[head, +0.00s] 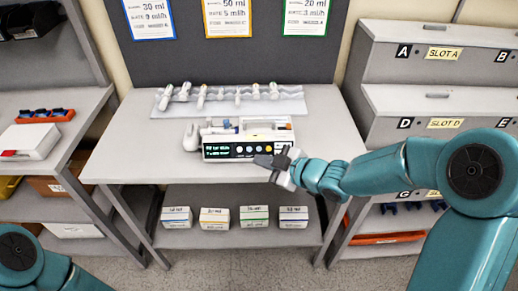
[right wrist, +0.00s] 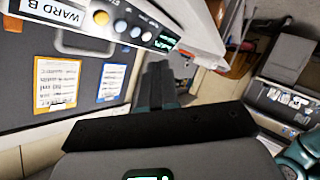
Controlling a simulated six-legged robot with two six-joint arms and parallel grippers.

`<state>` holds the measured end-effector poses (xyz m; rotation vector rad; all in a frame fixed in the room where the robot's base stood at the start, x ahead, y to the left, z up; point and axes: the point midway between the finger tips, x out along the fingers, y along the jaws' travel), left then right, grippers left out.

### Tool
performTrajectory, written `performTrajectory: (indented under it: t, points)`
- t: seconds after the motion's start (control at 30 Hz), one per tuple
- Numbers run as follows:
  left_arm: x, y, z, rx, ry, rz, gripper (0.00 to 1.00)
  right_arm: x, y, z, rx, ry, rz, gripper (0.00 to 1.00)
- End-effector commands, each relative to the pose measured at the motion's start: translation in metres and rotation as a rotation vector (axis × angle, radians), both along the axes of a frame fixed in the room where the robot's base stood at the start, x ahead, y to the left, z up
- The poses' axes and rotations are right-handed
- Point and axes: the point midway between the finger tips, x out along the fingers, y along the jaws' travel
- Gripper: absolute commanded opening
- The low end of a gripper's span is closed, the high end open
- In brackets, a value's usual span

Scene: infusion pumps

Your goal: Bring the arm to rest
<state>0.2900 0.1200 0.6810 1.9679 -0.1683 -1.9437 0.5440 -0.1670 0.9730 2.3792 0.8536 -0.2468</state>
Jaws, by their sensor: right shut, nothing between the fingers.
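My right arm (head: 385,173) reaches in from the right over the table. Its gripper (head: 268,162) is shut and empty, at the front right corner of the infusion pump (head: 248,138). In the right wrist view the closed fingers (right wrist: 157,85) point away from the camera, just below the pump's front panel (right wrist: 135,25) with its buttons and "WARD B" label. I cannot tell whether the gripper touches the pump. Of my left arm only a teal link (head: 20,255) shows at the lower left; its gripper is out of view.
The grey table (head: 125,165) bears the pump and a rack of several syringes (head: 232,103). Labelled boxes (head: 214,217) stand on its lower shelf. Slot shelving (head: 420,55) is at right, a storage shelf (head: 85,110) at left. The table's left part is clear.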

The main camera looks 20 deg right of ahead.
Motion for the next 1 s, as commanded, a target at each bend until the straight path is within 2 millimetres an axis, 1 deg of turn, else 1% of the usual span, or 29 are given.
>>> performTrajectory:
  t: [0.2, 0.27, 0.33, 0.37, 0.47, 0.5, 0.57, 0.6, 0.67, 0.7, 0.77, 0.8, 0.87, 0.9, 1.0]
  points:
    - [0.000, 0.000, 0.000, 0.000, 0.000, 0.000, 0.43, 0.000, 0.000, 0.000, 0.000, 0.000, 0.000, 0.00]
    - [0.000, 0.000, 0.000, 0.000, 0.000, 0.000, 0.43, 0.000, 0.001, -0.004, 0.002, 0.007, 0.003, 0.00]
    - [0.000, 0.000, 0.000, 0.000, 0.000, 0.000, 0.43, -0.002, 0.008, -0.019, 0.007, 0.040, 0.015, 0.00]
    - [0.000, 0.000, 0.000, 0.000, 0.000, 0.000, 0.43, -0.005, 0.012, -0.031, 0.013, 0.065, 0.024, 0.00]
    - [0.000, 0.000, 0.000, 0.000, 0.000, 0.000, 0.43, -0.025, 0.033, -0.088, 0.063, 0.222, 0.025, 0.00]
    - [0.000, 0.000, 0.000, 0.000, 0.000, 0.000, 0.43, -0.038, 0.040, -0.117, 0.095, 0.320, -0.004, 0.00]
    - [0.000, 0.000, 0.000, 0.000, 0.000, 0.000, 0.43, -0.064, 0.049, -0.161, 0.149, 0.491, -0.077, 0.00]
    - [0.000, 0.000, 0.000, 0.000, 0.000, 0.000, 0.43, -0.084, 0.053, -0.187, 0.180, 0.609, -0.136, 0.00]
    - [0.000, 0.000, 0.000, 0.000, 0.000, 0.000, 0.43, -0.118, 0.058, -0.223, 0.220, 0.787, -0.237, 0.00]
    - [0.000, 0.000, 0.000, 0.000, 0.000, 0.000, 0.43, -0.141, 0.059, -0.243, 0.240, 0.902, -0.311, 0.00]
    - [0.000, 0.000, 0.000, 0.000, 0.000, 0.000, 0.43, -0.176, 0.060, -0.266, 0.264, 1.060, -0.429, 0.00]
    - [0.000, 0.000, 0.000, 0.000, 0.000, 0.000, 0.43, -0.197, 0.059, -0.277, 0.275, 1.152, -0.510, 0.00]
    - [0.000, 0.000, 0.000, 0.000, 0.000, 0.000, 0.43, -0.225, 0.057, -0.287, 0.291, 1.271, -0.630, 0.00]
    - [0.000, 0.000, 0.000, 0.000, 0.000, 0.000, 0.43, -0.237, 0.054, -0.290, 0.304, 1.326, -0.705, 0.00]
    - [0.000, 0.000, 0.000, 0.000, 0.000, 0.000, 0.43, -0.252, 0.048, -0.291, 0.332, 1.402, -0.838, 0.00]
